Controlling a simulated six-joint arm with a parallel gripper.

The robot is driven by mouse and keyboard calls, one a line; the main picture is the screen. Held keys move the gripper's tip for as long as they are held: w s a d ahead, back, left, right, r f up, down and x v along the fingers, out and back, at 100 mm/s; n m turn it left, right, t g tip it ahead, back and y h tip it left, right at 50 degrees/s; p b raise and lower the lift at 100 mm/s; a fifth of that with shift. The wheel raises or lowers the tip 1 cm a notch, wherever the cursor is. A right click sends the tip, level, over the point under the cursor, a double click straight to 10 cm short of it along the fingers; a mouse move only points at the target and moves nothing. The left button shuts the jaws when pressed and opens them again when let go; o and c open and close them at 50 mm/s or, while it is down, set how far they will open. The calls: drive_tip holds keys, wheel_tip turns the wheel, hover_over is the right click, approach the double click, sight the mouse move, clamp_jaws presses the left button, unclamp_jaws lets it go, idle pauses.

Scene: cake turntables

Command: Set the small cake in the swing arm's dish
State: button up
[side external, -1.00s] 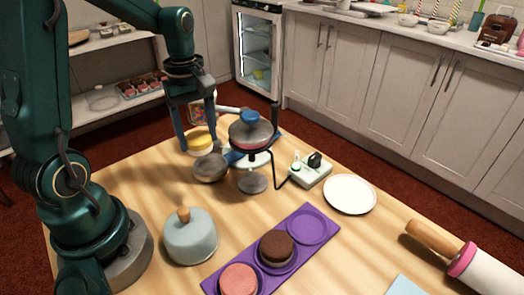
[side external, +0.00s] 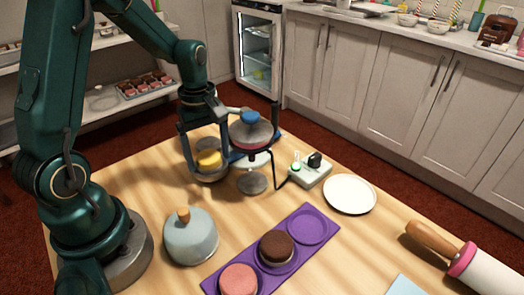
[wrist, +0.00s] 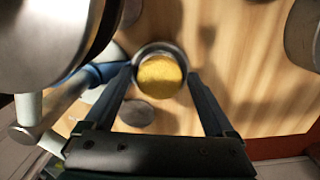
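The small yellow cake (side external: 209,159) sits in the round grey dish (side external: 211,177) beside the central stand. In the wrist view the cake (wrist: 160,76) lies inside the dish, with the dish rim (wrist: 158,47) showing around it. My gripper (side external: 209,160) is above the dish, its fingers down on either side of the cake. In the wrist view my gripper's fingertips (wrist: 161,73) stand wider than the cake, and gaps show between them and it. The fingers overlap the dish rim in view; whether they touch it I cannot tell.
A stand with a blue-knobbed grey lid (side external: 251,132) is close to the right of my gripper. A control box (side external: 311,171), white plate (side external: 349,194), domed lid (side external: 190,237), purple tray (side external: 309,226) with two cakes and a rolling pin (side external: 470,265) occupy the table.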

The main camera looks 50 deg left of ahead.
sight(208, 155)
idle(0.3)
wheel_tip(208, 155, up, 12)
drive_tip(key=s+d+m+t, duration=0.5)
drive_tip(key=s+d+m, duration=0.4)
drive_tip(key=m, duration=0.7)
drive_tip(key=shift+d+r+t, duration=0.3)
drive_tip(key=shift+d+r, duration=0.1)
drive_tip(key=shift+d, duration=0.15)
